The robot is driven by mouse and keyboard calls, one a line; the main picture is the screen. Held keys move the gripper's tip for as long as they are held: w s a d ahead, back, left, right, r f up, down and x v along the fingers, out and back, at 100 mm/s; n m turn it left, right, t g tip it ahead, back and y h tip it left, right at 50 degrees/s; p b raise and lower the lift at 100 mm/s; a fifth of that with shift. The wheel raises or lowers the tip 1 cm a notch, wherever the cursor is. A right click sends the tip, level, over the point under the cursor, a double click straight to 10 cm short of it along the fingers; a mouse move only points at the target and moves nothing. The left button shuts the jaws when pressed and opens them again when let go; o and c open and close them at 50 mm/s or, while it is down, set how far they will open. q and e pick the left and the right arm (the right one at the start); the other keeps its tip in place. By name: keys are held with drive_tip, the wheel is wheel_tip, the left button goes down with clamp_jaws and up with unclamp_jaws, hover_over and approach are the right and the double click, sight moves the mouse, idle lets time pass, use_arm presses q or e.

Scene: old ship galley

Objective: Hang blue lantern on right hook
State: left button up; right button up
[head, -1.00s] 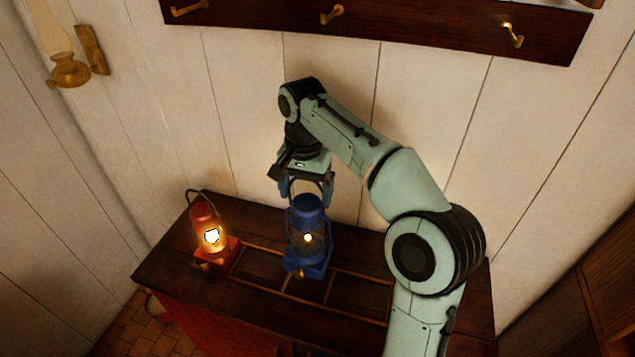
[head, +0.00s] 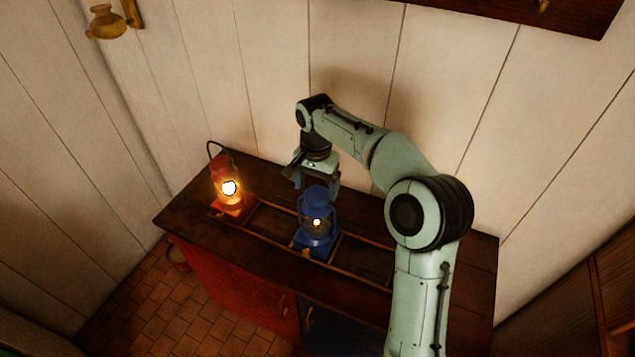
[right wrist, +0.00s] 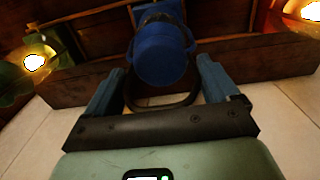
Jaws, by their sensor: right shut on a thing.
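The blue lantern (head: 316,222) stands upright at the middle compartment of the dark counter in the head view. I cannot tell whether its base is clear of the wood. My right gripper (head: 318,178) is directly above it, pointing down. In the right wrist view the lantern's round blue top (right wrist: 160,55) lies between the fingers of my right gripper (right wrist: 160,68), and its dark wire handle loops between them. The gripper is shut on this handle. The right hook (head: 542,5) shows only its lower tip at the top edge. My left gripper is out of view.
A lit red lantern (head: 228,188) stands on the counter (head: 185,213) to the left. A greenish lit thing (right wrist: 22,75) is at the left of the right wrist view. A brass wall lamp (head: 108,22) hangs upper left. The dark hook rail (head: 470,8) is mostly cut off.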

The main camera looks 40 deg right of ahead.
drive_tip(key=shift+f, duration=0.15)
drive_tip(key=o, duration=1.8)
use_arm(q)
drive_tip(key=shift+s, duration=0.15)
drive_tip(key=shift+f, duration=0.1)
use_arm(e)
drive_tip(key=shift+f, duration=0.1)
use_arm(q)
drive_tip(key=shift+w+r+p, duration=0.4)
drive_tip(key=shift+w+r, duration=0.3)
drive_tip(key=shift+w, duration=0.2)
use_arm(e)
drive_tip(key=r, duration=1.3)
drive_tip(key=shift+w+d+r, duration=0.25)
drive_tip(key=shift+w+d, duration=0.05)
drive_tip(key=shift+d, duration=0.05)
